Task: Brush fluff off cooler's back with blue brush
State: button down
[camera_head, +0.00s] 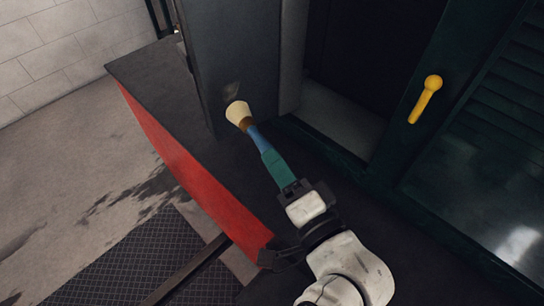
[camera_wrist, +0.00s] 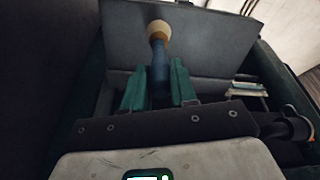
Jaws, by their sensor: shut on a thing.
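My gripper (camera_head: 268,160) has green fingers, shut on the blue handle of a brush (camera_head: 255,137). The brush has a brown collar and cream bristles pointing away from me. In the wrist view the brush (camera_wrist: 159,60) sits between the fingers (camera_wrist: 160,88). The cooler appears to be the upright dark grey box; its flat face (camera_head: 236,45) is in front of the brush and also shows in the wrist view (camera_wrist: 215,40). I cannot tell whether the bristles touch the face.
The box stands on a dark ledge (camera_head: 140,68) with a red side (camera_head: 185,165). To the right are a dark doorway (camera_head: 360,60) and a dark green door with a yellow handle (camera_head: 426,98). Open paved floor (camera_head: 60,150) lies at left.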

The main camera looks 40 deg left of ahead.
aim_at(255, 137)
jog(key=shift+s+d, duration=0.1)
jog(key=shift+d, duration=0.15)
jog(key=v, duration=0.3)
jog(key=shift+r, duration=0.15)
jog(key=shift+a, duration=0.1)
dwell(1.1)
jog(key=shift+p+x, duration=1.25)
jog(key=shift+x, duration=2.2)
jog(key=shift+w+a+f, duration=0.1)
jog(key=shift+w+a, duration=0.05)
jog(key=shift+a, duration=0.35)
jog(key=shift+w+a+f, duration=0.1)
jog(key=shift+a, duration=0.45)
jog(key=shift+w, duration=0.1)
